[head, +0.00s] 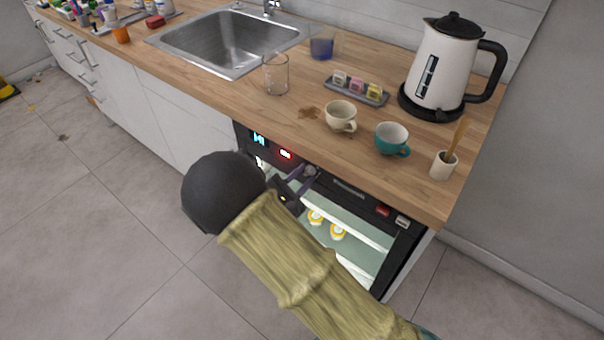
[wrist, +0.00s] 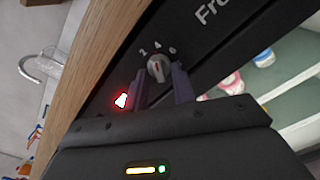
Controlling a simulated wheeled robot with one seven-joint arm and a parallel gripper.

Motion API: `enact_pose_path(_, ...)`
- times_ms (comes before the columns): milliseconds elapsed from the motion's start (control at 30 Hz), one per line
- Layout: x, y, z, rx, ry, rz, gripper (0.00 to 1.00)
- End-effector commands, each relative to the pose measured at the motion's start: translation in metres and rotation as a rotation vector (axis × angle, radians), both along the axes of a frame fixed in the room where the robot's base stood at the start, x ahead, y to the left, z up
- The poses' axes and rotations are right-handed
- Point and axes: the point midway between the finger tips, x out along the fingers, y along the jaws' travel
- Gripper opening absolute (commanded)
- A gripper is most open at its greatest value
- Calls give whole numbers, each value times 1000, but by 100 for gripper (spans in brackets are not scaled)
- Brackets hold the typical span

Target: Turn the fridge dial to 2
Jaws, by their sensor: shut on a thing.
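The fridge dial (wrist: 158,66) is a small grey round knob on the black panel, with the numbers 2, 4 and 6 printed around it. It has a thin mark on its face, but I cannot tell surely which number it points to. My gripper (wrist: 160,78) has its two purple fingers on either side of the dial, shut on it. In the head view my gripper (head: 304,178) reaches the dial (head: 311,170) on the front of the fridge (head: 405,245) under the counter. The fingers partly cover the dial there.
A red lit sign (wrist: 122,100) glows on the panel beside the dial. The wooden counter edge (head: 350,167) overhangs just above. Cups, a kettle (head: 443,70) and a glass (head: 276,74) stand on the counter. Open floor lies at the left.

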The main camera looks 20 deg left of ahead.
Motion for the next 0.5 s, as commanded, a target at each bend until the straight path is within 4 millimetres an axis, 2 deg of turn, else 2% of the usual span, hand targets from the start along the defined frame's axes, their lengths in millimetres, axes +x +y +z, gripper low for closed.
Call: enact_pose_path(500,-2,-2,3,-393,163,1,3)
